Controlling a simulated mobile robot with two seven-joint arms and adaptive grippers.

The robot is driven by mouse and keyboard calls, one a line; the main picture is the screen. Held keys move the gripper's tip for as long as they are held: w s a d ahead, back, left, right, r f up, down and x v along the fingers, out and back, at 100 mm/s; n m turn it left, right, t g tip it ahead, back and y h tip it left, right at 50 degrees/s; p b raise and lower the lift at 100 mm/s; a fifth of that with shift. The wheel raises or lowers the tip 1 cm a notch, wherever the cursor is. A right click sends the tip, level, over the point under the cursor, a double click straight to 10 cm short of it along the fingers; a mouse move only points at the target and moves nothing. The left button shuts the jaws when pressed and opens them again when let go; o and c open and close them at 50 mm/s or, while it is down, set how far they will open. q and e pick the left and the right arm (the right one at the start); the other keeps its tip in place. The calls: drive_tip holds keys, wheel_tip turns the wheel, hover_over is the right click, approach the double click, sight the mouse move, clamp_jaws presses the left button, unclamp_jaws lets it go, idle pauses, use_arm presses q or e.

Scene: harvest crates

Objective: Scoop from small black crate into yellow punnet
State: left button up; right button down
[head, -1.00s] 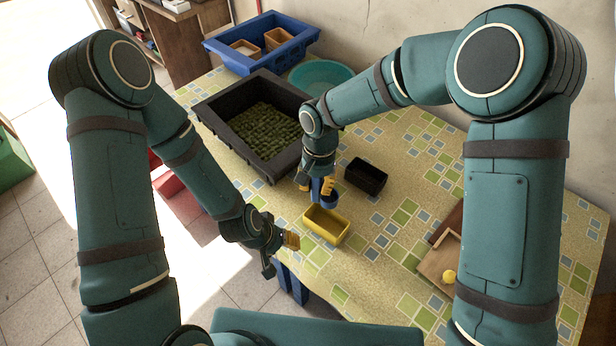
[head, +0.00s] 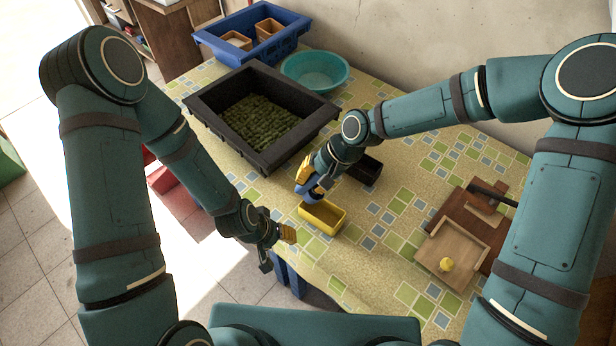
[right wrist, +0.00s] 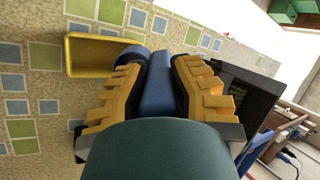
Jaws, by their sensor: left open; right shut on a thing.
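The yellow punnet (head: 334,226) sits on the table near its front edge; I see nothing clearly inside it. My right gripper (head: 306,180) is shut on a blue scoop (head: 315,191), tilted at the punnet's far left end. In the right wrist view the scoop (right wrist: 157,82) lies between the fingers, its far end beside the punnet (right wrist: 88,55). Whether they touch and what the scoop holds I cannot tell. My left gripper (head: 280,243) is open and empty, left of the punnet.
A large black crate (head: 275,160) with green contents stands at the back left. Behind it are a blue crate (head: 255,62) with small boxes and a teal bowl (head: 316,73). The table between punnet and tray is clear.

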sight(313, 193)
drive_tip(key=shift+s+d+f+y, duration=0.1)
drive_tip(key=shift+d+f+y, duration=0.45)
drive_tip(key=shift+y, duration=0.55)
drive_tip(key=shift+s+d+f+y+b, duration=0.1)
drive_tip(key=shift+d+f+y+b, duration=0.45)
drive_tip(key=shift+y, duration=0.45)
drive_tip(key=shift+s+d+f+t+y+b, duration=0.1)
drive_tip(key=shift+d+f+t+y+b, duration=0.2)
drive_tip(key=shift+y, duration=0.25)
drive_tip(key=shift+d+f+t+y+b, duration=0.1)
drive_tip(key=shift+d+f+y+b, duration=0.05)
drive_tip(key=shift+d+y+b, duration=0.35)
drive_tip(key=shift+n+y, duration=0.25)
drive_tip(key=shift+n, duration=0.05)
drive_tip(key=shift+r, duration=0.15)
wheel_tip(313, 193, up, 5)
drive_tip(key=p, duration=0.4)
